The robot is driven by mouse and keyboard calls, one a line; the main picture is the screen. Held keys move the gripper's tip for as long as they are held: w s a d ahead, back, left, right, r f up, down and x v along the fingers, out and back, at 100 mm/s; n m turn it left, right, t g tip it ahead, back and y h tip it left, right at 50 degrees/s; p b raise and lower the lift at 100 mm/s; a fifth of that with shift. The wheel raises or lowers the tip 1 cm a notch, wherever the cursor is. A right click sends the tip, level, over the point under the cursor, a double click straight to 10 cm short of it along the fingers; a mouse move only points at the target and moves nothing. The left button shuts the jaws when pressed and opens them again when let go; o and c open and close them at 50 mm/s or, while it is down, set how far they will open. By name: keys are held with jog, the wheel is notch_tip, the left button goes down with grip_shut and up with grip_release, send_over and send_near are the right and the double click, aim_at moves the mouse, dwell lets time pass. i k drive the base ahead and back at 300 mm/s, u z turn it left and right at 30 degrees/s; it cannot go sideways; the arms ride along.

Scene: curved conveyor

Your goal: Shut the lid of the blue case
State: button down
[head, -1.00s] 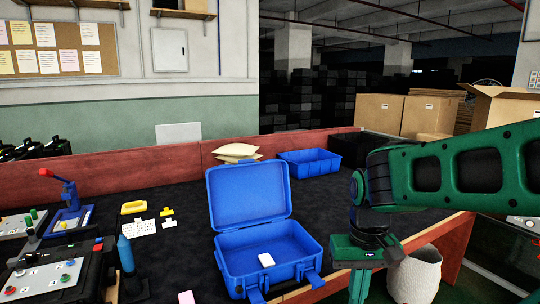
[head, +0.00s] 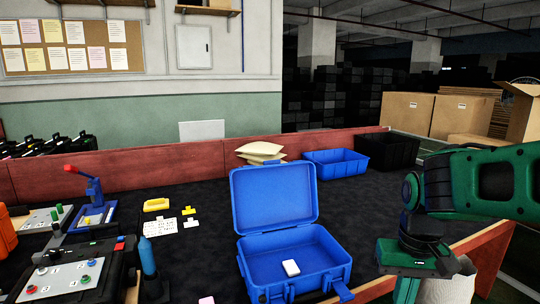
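The blue case (head: 300,262) stands on the dark table top in the head view, near the front edge. Its lid (head: 275,198) is raised and leans slightly back, hinged at the rear. A small white block (head: 291,268) lies inside the case. My gripper (head: 408,285) hangs to the right of the case, apart from it. Its fingers run down toward the picture's lower edge, and I cannot tell how far apart they are.
A blue bin (head: 337,165) and a black bin (head: 388,150) stand behind to the right, with cream bags (head: 261,150) beside them. Control boxes (head: 72,278), a blue bottle (head: 148,258) and a yellow part (head: 157,205) are on the left. A red board edges the table's back.

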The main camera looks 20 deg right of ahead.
aim_at(274, 195)
jog(key=i, duration=0.85)
jog(key=u, duration=0.05)
